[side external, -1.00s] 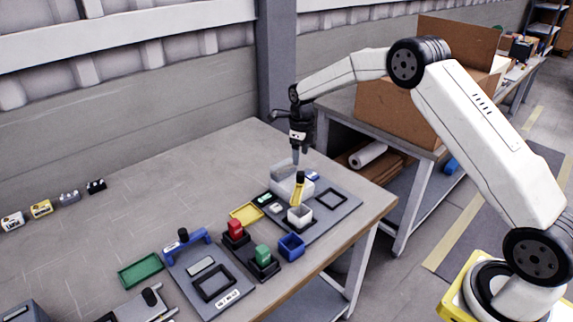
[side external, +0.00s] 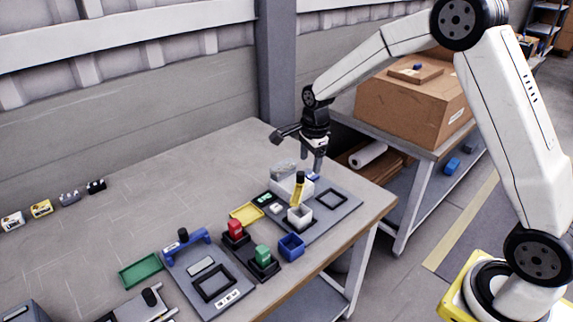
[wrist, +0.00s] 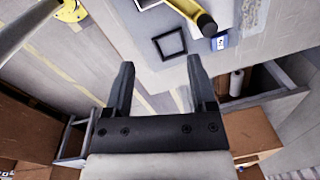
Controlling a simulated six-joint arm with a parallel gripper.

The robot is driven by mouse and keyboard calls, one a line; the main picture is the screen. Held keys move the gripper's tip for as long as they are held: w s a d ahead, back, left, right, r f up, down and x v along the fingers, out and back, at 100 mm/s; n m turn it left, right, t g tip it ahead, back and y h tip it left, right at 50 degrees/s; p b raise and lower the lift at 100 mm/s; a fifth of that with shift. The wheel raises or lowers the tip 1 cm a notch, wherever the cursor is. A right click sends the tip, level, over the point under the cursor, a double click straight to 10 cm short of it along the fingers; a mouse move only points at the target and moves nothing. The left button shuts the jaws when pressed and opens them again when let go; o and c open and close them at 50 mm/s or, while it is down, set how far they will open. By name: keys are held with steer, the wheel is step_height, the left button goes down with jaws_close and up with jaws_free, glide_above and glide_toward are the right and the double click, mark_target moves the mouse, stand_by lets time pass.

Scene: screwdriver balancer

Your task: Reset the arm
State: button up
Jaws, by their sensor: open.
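My gripper (side external: 312,160) is above the far right part of the workbench in the side view, pointing down. In the wrist view its two fingers (wrist: 160,85) are spread with nothing between them. A yellow and black screwdriver (side external: 299,190) stands slightly tilted in a white cup-like holder (side external: 300,216) on a grey board. It also shows in the wrist view as a yellow handle (wrist: 190,10) at the top, apart from my fingers.
A grey board (side external: 340,215) carries the holder and a black square frame. Cardboard boxes (side external: 410,105) stand behind.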

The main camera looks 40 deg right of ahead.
steer(key=s+a+n, duration=0.2)
steer(key=s+n, duration=0.8)
steer(key=s+a+n+t, duration=0.1)
steer(key=s+a+n, duration=0.2)
steer(key=s+n, duration=0.7)
steer(key=shift+s+r+n+t, duration=0.3)
steer(key=shift+s+r, duration=0.15)
steer(key=shift+a, duration=0.1)
